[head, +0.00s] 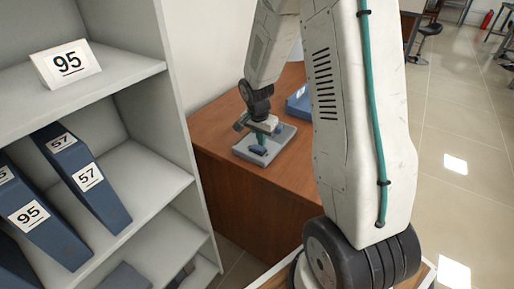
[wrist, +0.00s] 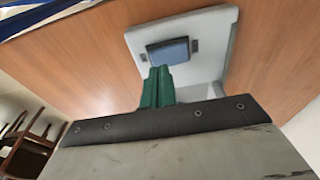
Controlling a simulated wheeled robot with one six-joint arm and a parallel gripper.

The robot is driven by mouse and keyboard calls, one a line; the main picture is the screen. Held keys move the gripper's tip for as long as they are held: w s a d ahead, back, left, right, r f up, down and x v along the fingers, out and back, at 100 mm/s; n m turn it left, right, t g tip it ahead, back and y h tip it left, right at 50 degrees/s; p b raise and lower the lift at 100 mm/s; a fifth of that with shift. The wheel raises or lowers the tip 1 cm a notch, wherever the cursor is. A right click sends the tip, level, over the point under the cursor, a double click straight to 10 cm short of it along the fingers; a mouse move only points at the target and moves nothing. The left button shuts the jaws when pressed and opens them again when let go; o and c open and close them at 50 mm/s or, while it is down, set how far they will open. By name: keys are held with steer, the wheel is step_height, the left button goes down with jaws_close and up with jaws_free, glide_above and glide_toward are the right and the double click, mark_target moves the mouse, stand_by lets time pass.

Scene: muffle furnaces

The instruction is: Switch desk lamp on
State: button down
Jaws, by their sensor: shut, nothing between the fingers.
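A light grey base plate (head: 279,146) lies on the brown desk, and it also shows in the wrist view (wrist: 222,32). I take it for the desk lamp's base; no lamp head or shade can be made out. A blue rectangular switch (wrist: 168,50) sits on the plate, with small dark marks at both sides. My gripper (wrist: 158,70) has green fingers, shut and empty. The fingertips are at the near edge of the blue switch in the wrist view; whether they touch it I cannot tell. In the head view, my gripper (head: 261,139) points down over the plate.
The brown wooden desk (head: 222,152) has a blue object (head: 298,104) behind the plate, partly hidden by my arm. A grey shelf (head: 150,163) with blue binders (head: 84,180) stands at the left, close to the desk. Open tiled floor (head: 460,130) lies at the right.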

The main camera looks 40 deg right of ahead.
mark_target(261, 149)
steer(key=shift+f, duration=0.9)
stand_by(0.3)
step_height(261, 149, up, 12)
stand_by(1.3)
stand_by(0.5)
